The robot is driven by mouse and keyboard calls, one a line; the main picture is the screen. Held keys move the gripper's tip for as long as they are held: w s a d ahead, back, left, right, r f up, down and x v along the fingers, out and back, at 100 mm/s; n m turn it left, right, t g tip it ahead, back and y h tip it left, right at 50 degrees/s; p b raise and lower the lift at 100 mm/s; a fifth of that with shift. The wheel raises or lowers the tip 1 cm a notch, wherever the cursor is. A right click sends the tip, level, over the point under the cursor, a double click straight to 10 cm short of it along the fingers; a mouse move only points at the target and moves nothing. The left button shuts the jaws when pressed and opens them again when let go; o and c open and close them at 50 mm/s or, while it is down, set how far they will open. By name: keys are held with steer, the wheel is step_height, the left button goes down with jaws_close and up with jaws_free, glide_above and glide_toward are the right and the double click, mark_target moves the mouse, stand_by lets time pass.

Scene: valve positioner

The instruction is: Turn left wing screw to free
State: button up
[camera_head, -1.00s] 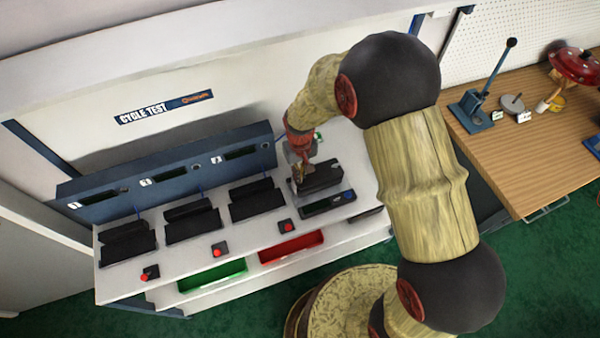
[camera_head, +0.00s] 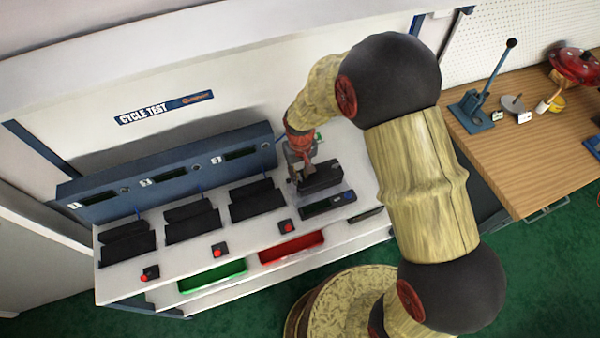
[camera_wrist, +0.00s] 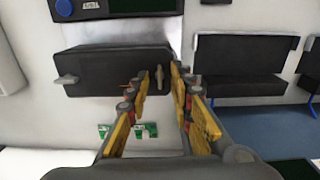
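The black positioner box (camera_head: 322,178) stands on the white bench and spans the upper left of the wrist view (camera_wrist: 110,68). The wrist view is turned about half round against the head view, so the left wing screw (camera_wrist: 159,78) shows near the box's right end there. Its tan wing stands upright in the picture. The other wing screw (camera_wrist: 67,80) is grey and lies sideways at the opposite end. My gripper (camera_wrist: 161,80) has its yellow fingers apart, one either side of the left wing screw, with visible gaps. In the head view my gripper (camera_head: 296,176) hides that screw.
Several black cradles (camera_head: 256,200) stand in a row left of the box. A display unit (camera_head: 328,205) lies in front of it. Green and white cards (camera_wrist: 130,130) lie by the box. A red bin (camera_head: 291,247) and a green bin (camera_head: 212,276) sit below the bench front.

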mark_target(300, 176)
step_height(300, 176, up, 12)
stand_by(0.5)
stand_by(0.4)
steer(key=s+d+r+m+t+b, duration=0.1)
steer(key=s+d+r+t+b, duration=0.1)
steer(key=s, duration=0.5)
steer(key=s+d+r+m+t+b, duration=0.1)
steer(key=s+d+r+b, duration=0.4)
steer(key=s+d+r, duration=0.1)
steer(key=s+d+r+m+t+b, duration=0.1)
steer(key=s+d+r+t+b, duration=0.1)
steer(key=s+d+r+b, duration=0.2)
steer(key=shift+s+d+t, duration=0.3)
steer(key=shift+s+d, duration=0.9)
steer(key=shift+s, duration=0.6)
steer(key=shift+f, duration=0.1)
